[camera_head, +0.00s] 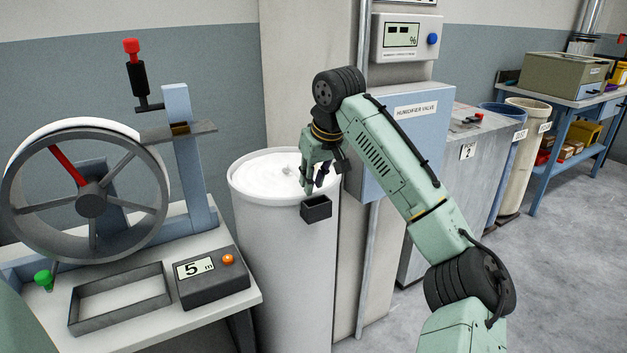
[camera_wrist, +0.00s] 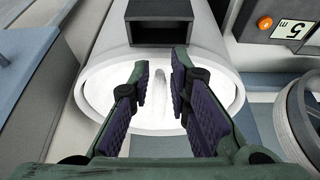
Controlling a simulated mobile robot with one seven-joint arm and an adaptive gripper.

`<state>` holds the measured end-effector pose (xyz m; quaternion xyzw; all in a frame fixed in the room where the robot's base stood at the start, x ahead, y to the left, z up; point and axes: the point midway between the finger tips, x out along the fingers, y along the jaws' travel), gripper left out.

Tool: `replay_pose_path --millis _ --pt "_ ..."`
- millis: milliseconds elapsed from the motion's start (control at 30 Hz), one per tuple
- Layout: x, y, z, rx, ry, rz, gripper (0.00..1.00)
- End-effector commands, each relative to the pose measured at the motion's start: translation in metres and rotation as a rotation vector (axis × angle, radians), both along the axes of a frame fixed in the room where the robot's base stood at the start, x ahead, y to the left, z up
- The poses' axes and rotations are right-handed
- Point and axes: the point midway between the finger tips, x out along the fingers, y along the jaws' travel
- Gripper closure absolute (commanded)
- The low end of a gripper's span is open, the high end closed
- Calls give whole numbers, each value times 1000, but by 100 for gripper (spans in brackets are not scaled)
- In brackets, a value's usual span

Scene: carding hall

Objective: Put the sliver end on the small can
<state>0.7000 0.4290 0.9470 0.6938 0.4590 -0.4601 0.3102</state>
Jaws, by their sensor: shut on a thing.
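A tall white can (camera_head: 283,270) stands left of my arm, filled to near its rim with white sliver (camera_head: 262,167). In the wrist view the round rim of the can (camera_wrist: 88,72) surrounds my fingers. My gripper (camera_head: 316,184) is low over the right part of the can's top, pointing down. In the wrist view my gripper (camera_wrist: 163,75) has a pale, narrow upright piece of sliver, the sliver end (camera_wrist: 163,88), between its purple pads. It is white on white, so its outline is faint. I cannot tell which can is the small one.
A dark open box (camera_head: 316,207) is fixed at the can's front rim. A bench with a spoked wheel (camera_head: 90,200) and a length counter (camera_head: 212,277) stands left. A humidifier valve cabinet (camera_head: 400,130) is close behind my arm. Blue (camera_head: 503,150) and cream (camera_head: 520,160) bins stand farther right.

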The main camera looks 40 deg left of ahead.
Motion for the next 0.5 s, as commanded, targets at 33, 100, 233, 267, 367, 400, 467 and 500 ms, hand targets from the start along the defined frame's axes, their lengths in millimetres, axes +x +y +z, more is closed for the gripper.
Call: replay_pose_path --millis 33,100,233,267,367,400,467,500 --pt "0 -1 -5 -1 0 -1 100" --pt "0 0 -10 1 0 -1 100" --pt "-1 0 -10 1 0 0 100" --pt "-1 0 -10 1 0 0 100" --pt "-1 0 -11 1 0 0 100" --pt "-1 0 -13 2 1 1 100" --pt "-1 0 -14 2 1 1 100" --pt "-1 0 -15 2 1 1 100"
